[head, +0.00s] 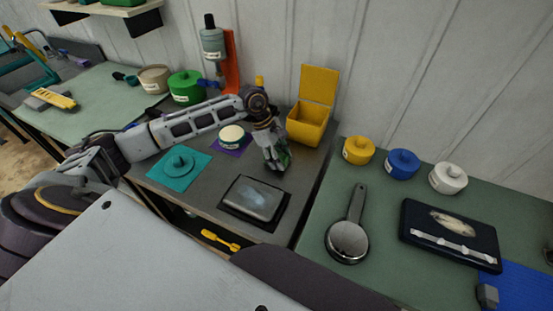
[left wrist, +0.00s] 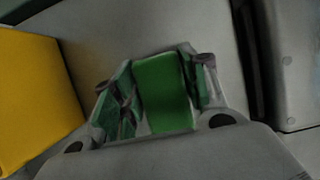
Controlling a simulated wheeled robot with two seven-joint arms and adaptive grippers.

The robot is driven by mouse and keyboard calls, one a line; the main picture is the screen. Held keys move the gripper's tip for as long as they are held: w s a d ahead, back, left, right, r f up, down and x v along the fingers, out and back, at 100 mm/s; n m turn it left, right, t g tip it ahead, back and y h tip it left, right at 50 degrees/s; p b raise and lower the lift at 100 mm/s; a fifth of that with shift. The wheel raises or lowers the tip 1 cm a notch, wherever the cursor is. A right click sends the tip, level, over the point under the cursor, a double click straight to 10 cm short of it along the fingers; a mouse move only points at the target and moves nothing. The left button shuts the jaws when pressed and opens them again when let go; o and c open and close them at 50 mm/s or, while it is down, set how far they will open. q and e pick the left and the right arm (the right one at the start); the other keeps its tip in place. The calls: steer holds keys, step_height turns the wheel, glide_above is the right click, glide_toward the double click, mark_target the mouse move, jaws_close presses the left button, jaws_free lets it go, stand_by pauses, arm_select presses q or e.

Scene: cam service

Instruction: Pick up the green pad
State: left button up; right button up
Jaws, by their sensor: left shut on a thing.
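The green pad (left wrist: 163,92) is between the fingers of my left gripper (left wrist: 158,88) in the left wrist view. The gripper is shut on it. In the head view my left gripper (head: 272,158) is over the grey middle table (head: 215,195), left of the open yellow bin. Only a little of the green pad (head: 285,158) shows there, beside the fingers. I cannot tell whether the pad touches the table. My right gripper is not in view.
The yellow bin (head: 305,130) with its lid up stands behind the gripper. A grey block on a black tray (head: 240,210) lies in front. A white-lidded jar (head: 231,134) and teal mat (head: 165,180) lie left. Coloured pots, a pan (head: 347,240) and a dark case (head: 418,250) occupy the right table.

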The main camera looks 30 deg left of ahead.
mark_target(280, 156)
arm_select(q)
steer(key=shift+r, duration=0.1)
steer(key=shift+r+b, duration=0.65)
steer(key=shift+r, duration=4.3)
